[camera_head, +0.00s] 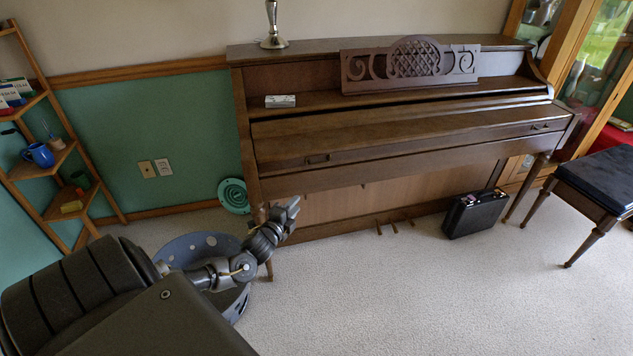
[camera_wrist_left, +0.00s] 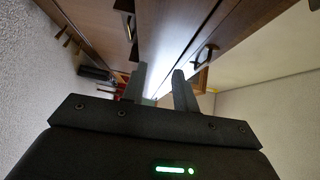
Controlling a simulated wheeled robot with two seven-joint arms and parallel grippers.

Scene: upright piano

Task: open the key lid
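The brown upright piano (camera_head: 390,190) stands against the wall. Its key lid (camera_head: 400,127) is down, with no keys showing. A dark handle (camera_head: 318,159) sits on the lid's front at the left and another handle (camera_head: 540,126) at the right. My left gripper (camera_head: 294,205) is in front of the piano's left end, below the left handle and apart from it. In the left wrist view its two fingers (camera_wrist_left: 161,88) are spread with nothing between them. A dark handle (camera_wrist_left: 207,55) shows there beyond the right finger. My right gripper is in neither view.
A silver stand (camera_head: 273,28) and a small box (camera_head: 280,101) rest on the piano. A blue-grey round bin (camera_head: 228,300) is beside my left arm. A black case (camera_head: 475,213) stands under the piano, and a bench (camera_head: 600,180) at right. Carpet in front is clear.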

